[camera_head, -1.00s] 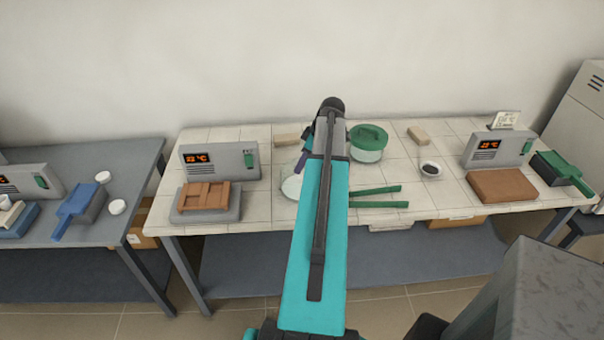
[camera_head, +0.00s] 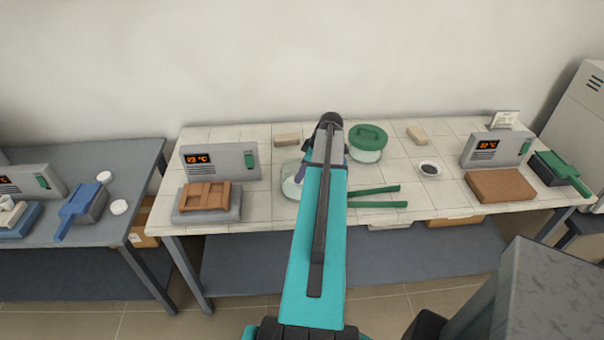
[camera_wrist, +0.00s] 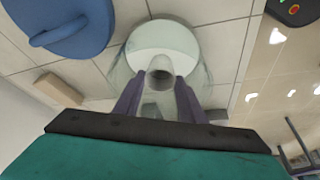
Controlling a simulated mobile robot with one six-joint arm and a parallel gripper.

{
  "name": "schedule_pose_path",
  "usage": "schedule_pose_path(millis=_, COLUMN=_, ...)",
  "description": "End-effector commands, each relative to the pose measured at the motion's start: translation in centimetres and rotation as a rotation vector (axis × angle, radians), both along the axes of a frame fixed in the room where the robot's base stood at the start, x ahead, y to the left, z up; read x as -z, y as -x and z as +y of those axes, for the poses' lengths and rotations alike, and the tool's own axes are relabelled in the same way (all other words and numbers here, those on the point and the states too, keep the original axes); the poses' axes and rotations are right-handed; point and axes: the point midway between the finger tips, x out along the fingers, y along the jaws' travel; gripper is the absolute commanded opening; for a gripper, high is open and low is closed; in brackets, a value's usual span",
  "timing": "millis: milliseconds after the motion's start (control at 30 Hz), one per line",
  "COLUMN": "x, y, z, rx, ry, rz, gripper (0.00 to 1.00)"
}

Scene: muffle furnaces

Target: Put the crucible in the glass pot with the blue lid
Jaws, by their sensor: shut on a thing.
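In the wrist view my gripper (camera_wrist: 158,92) has its purple fingers shut on the crucible (camera_wrist: 160,72), a small pale grey cup. The crucible overlaps the round open mouth of a clear glass pot (camera_wrist: 196,62); I cannot tell how far inside it is. The blue lid (camera_wrist: 75,32) lies on the tiles beside the pot. In the head view the glass pot (camera_head: 289,184) shows partly, left of my arm. My arm hides the crucible and the blue lid there.
A glass pot with a green lid (camera_head: 367,150) stands right of my arm. Green tongs (camera_head: 375,204) lie in front of it. A small dark-filled dish (camera_head: 430,169) is farther right. Furnaces (camera_head: 222,161) (camera_head: 497,149) stand at both sides of the tiled table (camera_head: 255,218).

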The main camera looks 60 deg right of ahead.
Motion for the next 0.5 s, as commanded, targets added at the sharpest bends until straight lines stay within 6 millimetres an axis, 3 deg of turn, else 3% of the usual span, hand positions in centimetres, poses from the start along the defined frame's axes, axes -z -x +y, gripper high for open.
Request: schedule_pose_path(millis=500, x=1.19, y=0.02, z=0.02, rx=0.001, ry=0.0, rz=0.0, gripper=0.15)
